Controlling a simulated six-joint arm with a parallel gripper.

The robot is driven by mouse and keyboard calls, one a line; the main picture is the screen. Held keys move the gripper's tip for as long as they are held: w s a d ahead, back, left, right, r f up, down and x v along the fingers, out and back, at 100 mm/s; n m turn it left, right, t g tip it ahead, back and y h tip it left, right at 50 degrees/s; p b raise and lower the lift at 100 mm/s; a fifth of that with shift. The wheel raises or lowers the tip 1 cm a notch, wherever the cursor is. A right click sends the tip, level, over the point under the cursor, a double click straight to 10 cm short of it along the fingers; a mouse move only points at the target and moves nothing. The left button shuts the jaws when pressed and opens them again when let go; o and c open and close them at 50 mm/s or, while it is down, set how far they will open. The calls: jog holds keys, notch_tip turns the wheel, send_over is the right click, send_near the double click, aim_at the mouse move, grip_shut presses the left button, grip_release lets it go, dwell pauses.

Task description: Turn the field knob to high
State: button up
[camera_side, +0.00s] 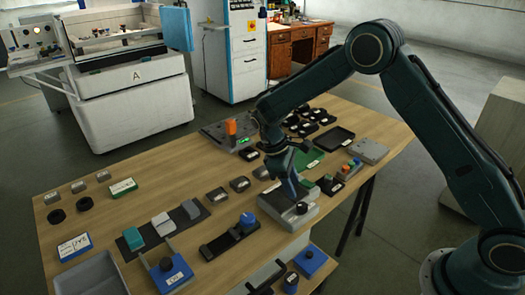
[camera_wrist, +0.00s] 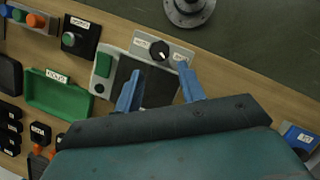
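A grey box (camera_side: 272,205) with a dark knob (camera_side: 302,208) stands near the front edge of the table in the side view. In the wrist view the same box shows a round black knob (camera_wrist: 160,50) with a white mark, a small white label on either side, and a dark panel (camera_wrist: 130,73). The label text is too small to read surely. My gripper (camera_wrist: 161,68) is open, its two blue fingers apart and empty. In the wrist view the fingertips appear just short of the knob, one toward each side. In the side view my gripper (camera_side: 290,188) is over the box; contact cannot be told.
A green tray (camera_wrist: 58,100) and a black box with a green button (camera_wrist: 80,35) lie beside the grey box. A blue-topped knob (camera_side: 247,219) on a black plate stands left of it in the side view. Several small black blocks lie behind.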

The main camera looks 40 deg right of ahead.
aim_at(301, 205)
jog(key=shift+x, duration=3.35)
jog(key=shift+c, duration=0.2)
jog(key=c, duration=0.7)
